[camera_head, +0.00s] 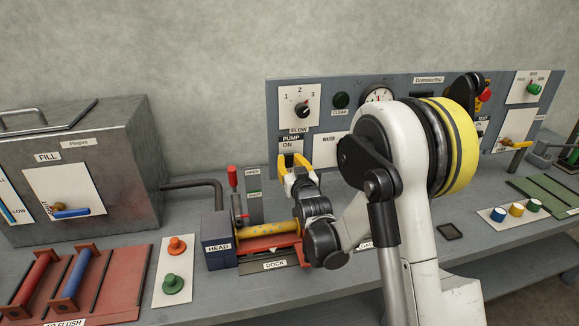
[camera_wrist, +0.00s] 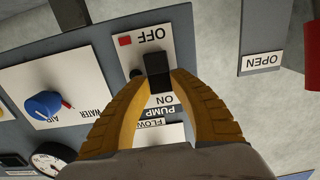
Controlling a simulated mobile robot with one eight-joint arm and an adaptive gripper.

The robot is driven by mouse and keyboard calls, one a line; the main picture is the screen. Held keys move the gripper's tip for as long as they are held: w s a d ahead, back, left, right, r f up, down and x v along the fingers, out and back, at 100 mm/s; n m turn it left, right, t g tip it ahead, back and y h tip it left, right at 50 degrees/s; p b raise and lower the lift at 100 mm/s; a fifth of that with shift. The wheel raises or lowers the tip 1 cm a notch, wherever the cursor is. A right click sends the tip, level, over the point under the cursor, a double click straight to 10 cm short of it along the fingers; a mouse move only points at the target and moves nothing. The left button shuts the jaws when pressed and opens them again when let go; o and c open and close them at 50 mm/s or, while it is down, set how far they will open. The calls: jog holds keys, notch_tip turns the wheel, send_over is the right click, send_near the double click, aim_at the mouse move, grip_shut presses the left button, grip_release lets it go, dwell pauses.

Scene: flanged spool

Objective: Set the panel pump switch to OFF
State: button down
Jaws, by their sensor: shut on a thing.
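The pump switch is a black lever (camera_wrist: 159,66) on a white plate (camera_wrist: 108,45) that shows upside down in the wrist view. On the plate, OFF with a red square is above the lever in that view and ON is below it. My gripper (camera_wrist: 160,80) has its two yellow fingers closed on the lever from both sides. In the head view my gripper (camera_head: 293,160) is at the panel, just below the PUMP ON label (camera_head: 290,141); the lever is hidden there. I cannot tell for sure which end the lever is tilted toward.
The flow selector (camera_head: 302,111) is above the pump label on the grey panel (camera_head: 420,90). A red-handled lever (camera_head: 233,177) stands left of my gripper beside the OPEN label. A yellow spool (camera_head: 265,231) lies in the dock below my arm.

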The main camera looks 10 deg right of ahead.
jog(key=c, duration=1.1)
grip_release()
jog(key=s, duration=1.2)
jog(key=shift+r, duration=0.2)
